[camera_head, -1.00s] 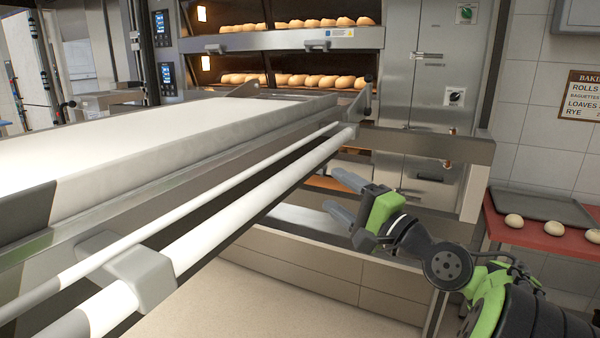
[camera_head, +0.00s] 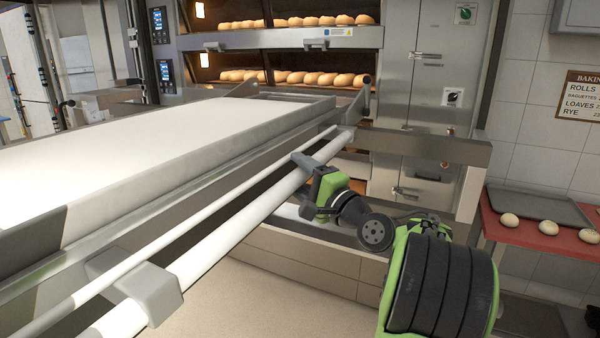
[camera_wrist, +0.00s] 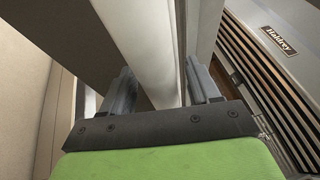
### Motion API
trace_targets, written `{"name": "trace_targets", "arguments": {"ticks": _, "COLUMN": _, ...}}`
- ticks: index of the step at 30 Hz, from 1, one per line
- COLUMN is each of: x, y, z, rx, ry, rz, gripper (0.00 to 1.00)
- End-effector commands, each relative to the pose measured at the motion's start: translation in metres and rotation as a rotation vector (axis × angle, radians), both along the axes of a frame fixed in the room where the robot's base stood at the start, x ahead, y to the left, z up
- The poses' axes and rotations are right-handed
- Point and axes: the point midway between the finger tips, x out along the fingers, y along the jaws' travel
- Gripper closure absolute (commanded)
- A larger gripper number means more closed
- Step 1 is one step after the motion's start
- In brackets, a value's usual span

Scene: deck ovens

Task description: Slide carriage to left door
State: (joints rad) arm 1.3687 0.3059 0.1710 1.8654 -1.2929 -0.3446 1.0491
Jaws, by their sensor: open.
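The carriage (camera_head: 200,160), a long metal frame with a white belt (camera_head: 120,135), stretches from the left foreground toward the ovens. A thick white push bar (camera_head: 215,238) runs along its near side, with a thinner rail (camera_head: 120,270) beside it. My gripper (camera_head: 304,184) is at the bar's far part. In the wrist view, the fingers of my gripper (camera_wrist: 163,88) stand apart on either side of the white bar (camera_wrist: 145,40); contact cannot be told. The lower finger is partly hidden in the head view. The deck oven (camera_head: 280,42) is behind; I cannot tell which part is the left door.
Loaves (camera_head: 290,78) fill two lit oven decks. A steel cabinet (camera_head: 425,100) stands right of them. A red table (camera_head: 530,236) with a dark tray (camera_head: 540,206) and dough balls is at the right. Pale floor (camera_head: 255,300) is open below the bar.

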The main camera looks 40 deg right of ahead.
Motion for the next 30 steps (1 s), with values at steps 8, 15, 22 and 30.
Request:
{"name": "trace_targets", "arguments": {"ticks": 8, "x": 0.0, "y": 0.0, "z": 0.0, "rx": 0.0, "ry": 0.0, "rz": 0.0, "gripper": 0.54}}
{"name": "trace_targets", "arguments": {"ticks": 15, "x": 0.0, "y": 0.0, "z": -0.001, "rx": 0.0, "ry": 0.001, "rz": 0.0, "gripper": 0.91}}
{"name": "trace_targets", "arguments": {"ticks": 22, "x": 0.0, "y": 0.0, "z": -0.001, "rx": 0.001, "ry": 0.002, "rz": 0.0, "gripper": 1.0}}
{"name": "trace_targets", "arguments": {"ticks": 30, "x": 0.024, "y": 0.01, "z": 0.002, "rx": 0.002, "ry": 0.001, "rz": 0.008, "gripper": 1.0}}
